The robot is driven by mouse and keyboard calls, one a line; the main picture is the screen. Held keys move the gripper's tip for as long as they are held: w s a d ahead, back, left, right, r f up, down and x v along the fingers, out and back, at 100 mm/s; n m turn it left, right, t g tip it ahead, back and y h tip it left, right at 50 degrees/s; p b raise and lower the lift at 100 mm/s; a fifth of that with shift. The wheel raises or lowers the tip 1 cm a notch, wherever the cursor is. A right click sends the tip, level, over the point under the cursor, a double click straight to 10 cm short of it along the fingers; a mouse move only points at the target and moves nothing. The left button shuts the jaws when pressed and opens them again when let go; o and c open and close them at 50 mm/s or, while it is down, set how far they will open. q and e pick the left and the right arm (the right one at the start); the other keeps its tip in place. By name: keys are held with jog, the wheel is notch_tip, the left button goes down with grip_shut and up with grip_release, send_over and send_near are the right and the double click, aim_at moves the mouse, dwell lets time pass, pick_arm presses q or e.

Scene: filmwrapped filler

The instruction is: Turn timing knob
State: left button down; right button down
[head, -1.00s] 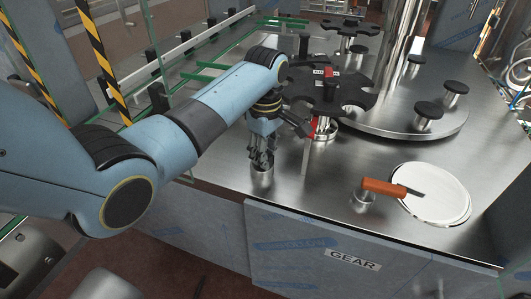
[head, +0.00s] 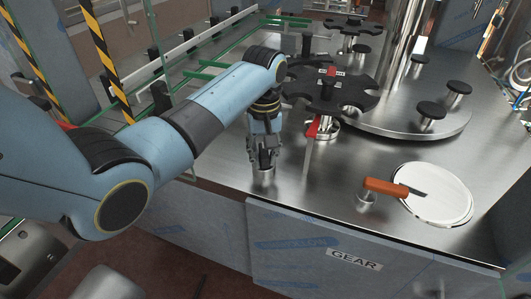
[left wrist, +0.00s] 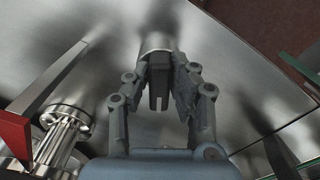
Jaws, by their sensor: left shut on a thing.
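The timing knob is a small dark grey piece (left wrist: 158,90) on a round metal post (left wrist: 157,44) at the top middle of the left wrist view. My left gripper (left wrist: 160,85) is shut on it, with a finger on each side. In the head view my left gripper (head: 263,158) points down at the post (head: 263,176), near the front edge of the steel table. The gripper hides most of the knob there. My right gripper is not in view.
A black star wheel (head: 335,92) with a red part (head: 313,127) below it stands to the right of the gripper. An orange handle (head: 384,186) lies by a round white disc (head: 435,193) at the front right. Green rails and guard panels are behind my left arm.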

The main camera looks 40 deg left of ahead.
aim_at(262, 153)
pick_arm(q)
jog(key=m, duration=0.4)
jog(key=shift+a+r+m, duration=0.1)
jog(key=shift+a+m, duration=0.15)
jog(key=shift+m, duration=0.45)
jog(key=c, duration=1.2)
grip_release()
jog(key=shift+o, duration=0.2)
jog(key=shift+s, duration=0.1)
notch_tip(262, 153, up, 12)
